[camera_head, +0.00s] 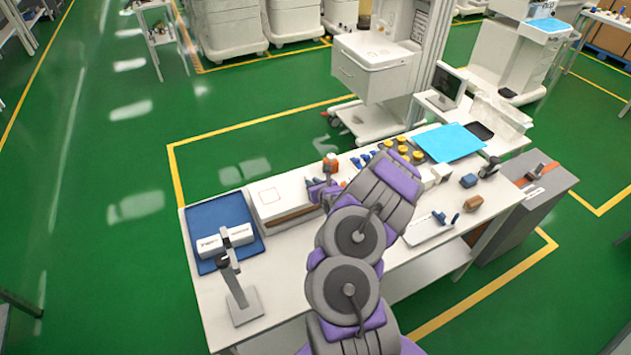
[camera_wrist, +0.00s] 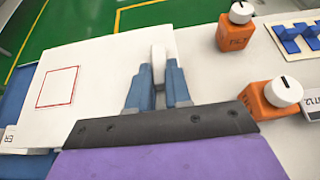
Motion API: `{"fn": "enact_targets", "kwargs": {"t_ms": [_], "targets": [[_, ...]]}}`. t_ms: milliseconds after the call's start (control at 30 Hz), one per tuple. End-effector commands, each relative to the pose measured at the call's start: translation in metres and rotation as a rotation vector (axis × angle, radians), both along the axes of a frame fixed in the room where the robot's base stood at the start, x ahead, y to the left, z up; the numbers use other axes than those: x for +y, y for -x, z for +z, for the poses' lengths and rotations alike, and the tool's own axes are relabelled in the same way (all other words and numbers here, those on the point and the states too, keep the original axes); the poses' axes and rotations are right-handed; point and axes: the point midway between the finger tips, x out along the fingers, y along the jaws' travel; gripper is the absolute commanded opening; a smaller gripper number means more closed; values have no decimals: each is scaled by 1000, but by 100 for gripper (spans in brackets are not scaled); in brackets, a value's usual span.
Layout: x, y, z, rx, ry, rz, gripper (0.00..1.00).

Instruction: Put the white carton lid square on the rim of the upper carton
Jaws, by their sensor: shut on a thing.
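The white carton lid (camera_head: 266,190), flat with a thin red square on top, lies over the upper carton (camera_head: 290,220), whose brown side shows below it. In the wrist view the lid (camera_wrist: 100,75) fills the left and middle. My gripper (camera_wrist: 159,68) has its blue fingers closed on a small white tab at the lid's right side. In the head view my gripper (camera_head: 318,188) is at the lid's right end, partly hidden by my arm. The rim is hidden under the lid, so I cannot tell whether the lid touches it all round.
A blue tray (camera_head: 203,218) with a white labelled box (camera_head: 226,241) lies left of the carton. A metal stand (camera_head: 240,290) is in front. Orange bottles with white caps (camera_wrist: 236,28) stand close to the right of my gripper. Several yellow-topped items (camera_head: 402,149) stand farther right.

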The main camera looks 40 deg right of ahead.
Motion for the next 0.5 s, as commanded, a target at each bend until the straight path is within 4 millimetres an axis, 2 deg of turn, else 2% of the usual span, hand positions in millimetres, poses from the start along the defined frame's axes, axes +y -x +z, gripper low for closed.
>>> {"fn": "enact_targets", "kwargs": {"t_ms": [467,500], "targets": [[-5,1,-4,0,-4,-1,0],[-4,1,-3,-1,-4,-1,20]]}}
